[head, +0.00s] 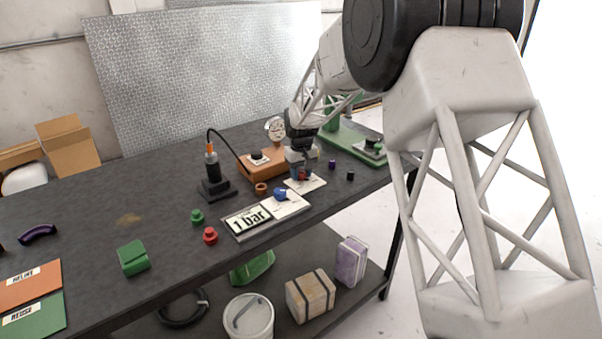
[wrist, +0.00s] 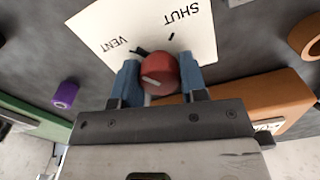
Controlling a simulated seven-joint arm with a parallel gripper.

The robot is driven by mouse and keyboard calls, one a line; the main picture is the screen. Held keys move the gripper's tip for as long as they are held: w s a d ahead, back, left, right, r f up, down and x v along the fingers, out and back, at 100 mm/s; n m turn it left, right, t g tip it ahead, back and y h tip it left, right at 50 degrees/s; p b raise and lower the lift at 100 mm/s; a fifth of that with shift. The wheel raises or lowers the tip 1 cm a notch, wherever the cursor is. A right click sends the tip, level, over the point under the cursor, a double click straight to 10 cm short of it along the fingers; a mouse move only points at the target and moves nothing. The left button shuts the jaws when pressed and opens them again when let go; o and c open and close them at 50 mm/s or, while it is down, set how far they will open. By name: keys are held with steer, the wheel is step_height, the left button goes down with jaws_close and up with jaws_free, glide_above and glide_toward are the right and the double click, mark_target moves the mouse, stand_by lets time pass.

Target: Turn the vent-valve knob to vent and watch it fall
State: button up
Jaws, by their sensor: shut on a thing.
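The red vent-valve knob (wrist: 158,74) sits on a white label plate (wrist: 122,27) marked VENT and SHUT, seen upside down in the wrist view. A pale line on the knob's face shows its direction; I cannot tell which mark it points at. My gripper (wrist: 158,76) has its blue fingers on both sides of the knob, shut on it. In the head view my gripper (head: 302,173) is low over the white plate (head: 318,184) near the table's right part, and mostly hides the knob (head: 303,176). A round gauge (head: 275,128) stands behind; its reading is too small to tell.
Left of the plate are a blue knob (head: 281,194) on another white plate and a "1 bar" sign (head: 247,220). An orange block (head: 262,166) and a black stand (head: 214,188) with a cable are behind. Small purple (head: 332,163) and black (head: 350,176) pieces lie to the right.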

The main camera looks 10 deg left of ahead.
mark_target(301, 171)
steer(key=shift+n, duration=1.2)
steer(key=o, duration=0.9)
steer(key=shift+r, duration=0.1)
steer(key=shift+r, duration=3.8)
